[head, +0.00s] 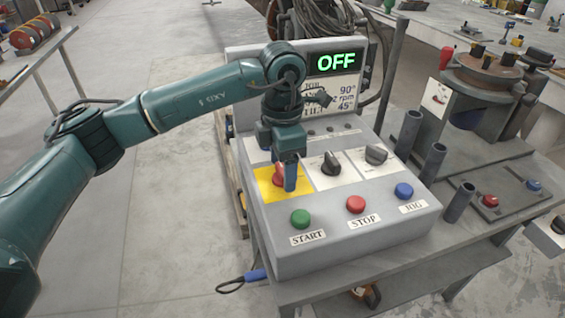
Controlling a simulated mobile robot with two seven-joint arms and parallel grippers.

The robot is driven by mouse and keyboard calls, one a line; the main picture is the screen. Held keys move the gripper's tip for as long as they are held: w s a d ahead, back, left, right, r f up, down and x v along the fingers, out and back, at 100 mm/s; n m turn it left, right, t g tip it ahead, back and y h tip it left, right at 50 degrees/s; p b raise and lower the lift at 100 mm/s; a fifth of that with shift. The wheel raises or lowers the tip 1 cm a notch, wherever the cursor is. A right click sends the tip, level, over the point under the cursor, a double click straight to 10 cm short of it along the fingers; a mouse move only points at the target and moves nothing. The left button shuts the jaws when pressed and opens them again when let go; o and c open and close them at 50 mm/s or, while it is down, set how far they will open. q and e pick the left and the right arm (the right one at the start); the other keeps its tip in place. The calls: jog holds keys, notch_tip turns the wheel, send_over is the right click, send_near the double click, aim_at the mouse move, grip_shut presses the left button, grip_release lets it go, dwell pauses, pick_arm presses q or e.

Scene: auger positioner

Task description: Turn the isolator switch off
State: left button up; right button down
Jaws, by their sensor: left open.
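The isolator switch appears as a red knob (278,174) on a yellow plate (267,190) at the left of the grey control box (340,250). The gripper is open; I cannot tell if a finger touches the knob. The knob's exact angle is hard to make out. My right gripper is not in view.
Two dark knobs (331,163) (376,155) sit right of the yellow plate. Green START (300,218), red STOP (356,204) and blue JOG (403,191) buttons line the front. Upright grey tubes (433,162) and a round machine (487,80) stand at the right. Open floor lies left.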

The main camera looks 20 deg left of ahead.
aim_at(282, 168)
pick_arm(q)
notch_tip(282, 168, up, 13)
dwell(0.5)
